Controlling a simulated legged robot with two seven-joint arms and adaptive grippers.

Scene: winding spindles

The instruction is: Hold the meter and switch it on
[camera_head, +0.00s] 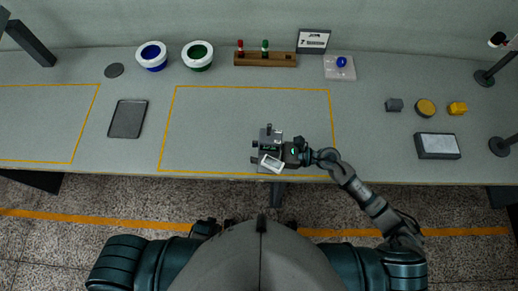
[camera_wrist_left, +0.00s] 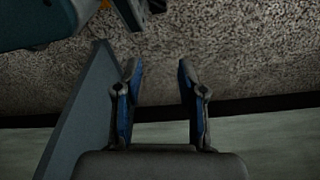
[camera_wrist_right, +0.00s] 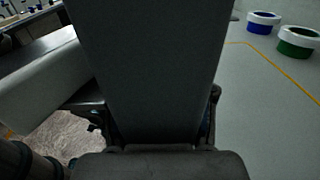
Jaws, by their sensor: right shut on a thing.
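My right gripper (camera_head: 285,152) reaches in from the right to the front middle of the table. It is shut on the meter, which shows in the right wrist view as a dark grey block (camera_wrist_right: 155,70) filling the space between the fingers. In the head view the meter (camera_head: 271,163) shows a pale face near the table's front edge. The meter's switch is too small to make out. My left gripper (camera_wrist_left: 160,78) is open and empty, with floor behind its fingers.
A dark tray (camera_head: 127,119) lies at left. Blue (camera_head: 151,56) and green (camera_head: 198,55) ringed bowls, a wooden rack (camera_head: 265,60) and a sign (camera_head: 313,41) stand at the back. The yellow-outlined middle is mostly clear.

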